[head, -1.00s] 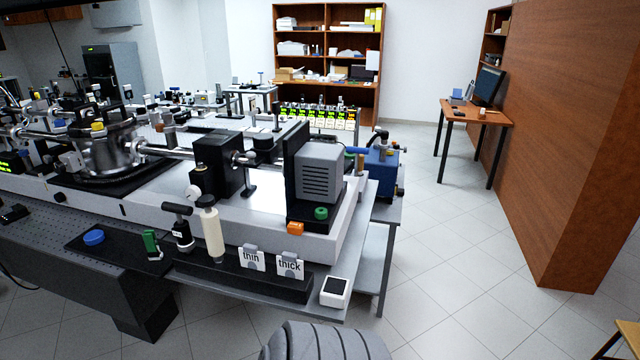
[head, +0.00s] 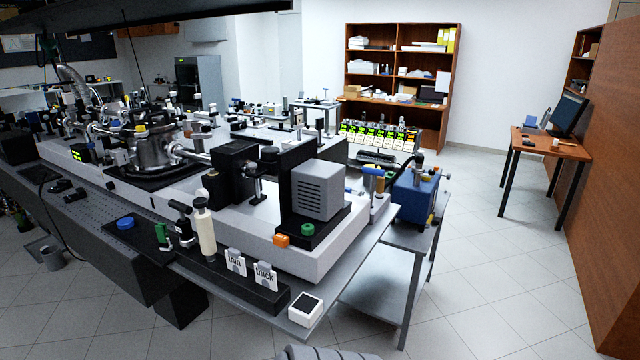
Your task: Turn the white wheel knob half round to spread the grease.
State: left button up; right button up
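A cream cylinder (head: 206,232) stands upright in a black rack (head: 262,294) on the near side, beside a black-handled tool (head: 184,230). White cards marked thin (head: 235,262) and thick (head: 265,275) are on the rack. No grease can be made out. Neither of my grippers is in view.
A white box with a dark screen (head: 305,309) sits at the bench's near corner. A blue round lid (head: 125,222) and a green item (head: 162,237) lie on a dark mat. A blue pump (head: 417,193) stands on a side table. Floor at right is clear.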

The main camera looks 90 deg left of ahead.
aim_at(201, 192)
jog(key=u, duration=2.8)
